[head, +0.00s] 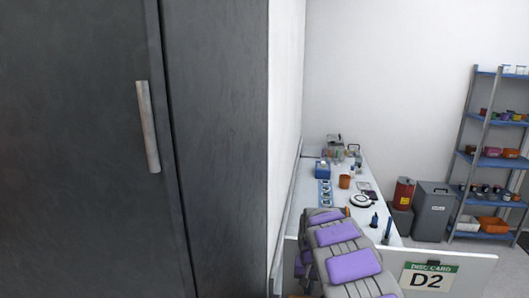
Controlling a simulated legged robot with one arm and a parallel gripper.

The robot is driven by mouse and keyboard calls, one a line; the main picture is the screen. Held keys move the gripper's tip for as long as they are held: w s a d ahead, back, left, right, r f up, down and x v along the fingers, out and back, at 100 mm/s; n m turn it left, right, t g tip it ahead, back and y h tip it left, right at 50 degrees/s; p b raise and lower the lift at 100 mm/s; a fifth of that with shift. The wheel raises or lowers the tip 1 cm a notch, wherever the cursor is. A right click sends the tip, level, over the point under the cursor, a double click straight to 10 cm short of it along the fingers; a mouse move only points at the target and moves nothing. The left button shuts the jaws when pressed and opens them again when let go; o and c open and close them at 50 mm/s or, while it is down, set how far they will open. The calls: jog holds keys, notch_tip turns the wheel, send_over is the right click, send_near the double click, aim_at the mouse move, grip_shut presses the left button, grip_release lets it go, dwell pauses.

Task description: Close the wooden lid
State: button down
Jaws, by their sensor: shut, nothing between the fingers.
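I cannot make out a wooden lid in the head view. The items on the white bench (345,202) are small and distant, and none shows clearly as a wooden box or lid. My arm, grey with purple pads, rises from the bottom of the picture and covers the near part of the bench. The end of my arm with the gripper fingers does not show.
A tall dark cabinet (220,140) with a vertical handle (148,126) fills the left. The bench holds a blue box (322,170), an orange cup (345,181) and a round white device (362,200).

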jog(key=shift+f, duration=0.45)
jog(key=shift+s+a+r+b, duration=0.15)
jog(key=shift+s+a+b, duration=0.05)
jog(key=shift+s, duration=1.15)
jog(key=shift+s+a+r+b, duration=0.1)
jog(key=shift+s+a+b, duration=0.1)
jog(key=shift+s, duration=1.1)
jog(key=shift+r, duration=0.1)
notch_tip(320, 180, up, 10)
jog(key=w+p, duration=0.2)
jog(key=p, duration=0.2)
jog(key=shift+d, duration=0.15)
dwell(0.6)
dwell(0.9)
